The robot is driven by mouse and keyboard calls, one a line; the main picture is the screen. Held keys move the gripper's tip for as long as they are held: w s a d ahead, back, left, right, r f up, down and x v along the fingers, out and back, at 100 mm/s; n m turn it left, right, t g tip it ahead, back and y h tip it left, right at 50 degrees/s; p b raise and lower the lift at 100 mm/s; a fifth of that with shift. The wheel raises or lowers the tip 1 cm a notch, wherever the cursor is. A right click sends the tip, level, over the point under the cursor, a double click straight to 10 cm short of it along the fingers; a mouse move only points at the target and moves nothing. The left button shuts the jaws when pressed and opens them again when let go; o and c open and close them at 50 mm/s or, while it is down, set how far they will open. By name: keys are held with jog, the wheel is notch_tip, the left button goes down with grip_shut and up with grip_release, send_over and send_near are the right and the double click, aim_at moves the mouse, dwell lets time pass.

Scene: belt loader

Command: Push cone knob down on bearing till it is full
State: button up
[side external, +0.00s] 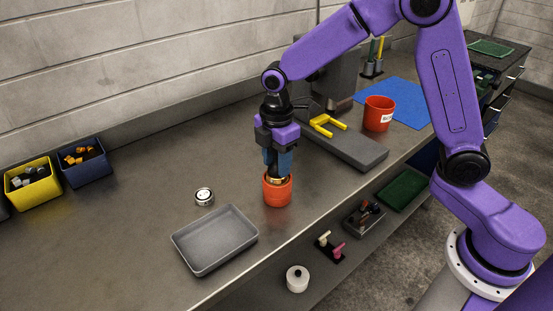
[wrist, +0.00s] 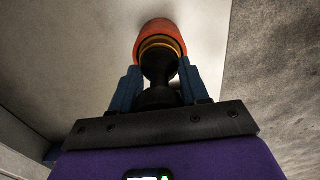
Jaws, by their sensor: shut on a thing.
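My gripper (side external: 278,172) points down over the orange cylindrical holder (side external: 277,193) on the bench. Its two blue fingers are shut on a black waisted knob (wrist: 158,68), seen in the wrist view. The fingers hide most of the knob in the side view. A brass-coloured ring (wrist: 160,43) sits at the mouth of the orange holder, directly beyond the knob's wide end. The knob's end appears to meet the ring, but I cannot tell how deep it sits. The holder also shows in the wrist view (wrist: 158,27).
Behind are a grey machine base (side external: 355,152) with a yellow fork (side external: 327,124) and a red cup (side external: 378,117). Yellow and blue bins stand far left.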

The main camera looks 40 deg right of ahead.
jog(key=shift+f, duration=0.8)
dwell(1.2)
jog(key=shift+r, duration=4.55)
jog(key=shift+d, duration=0.1)
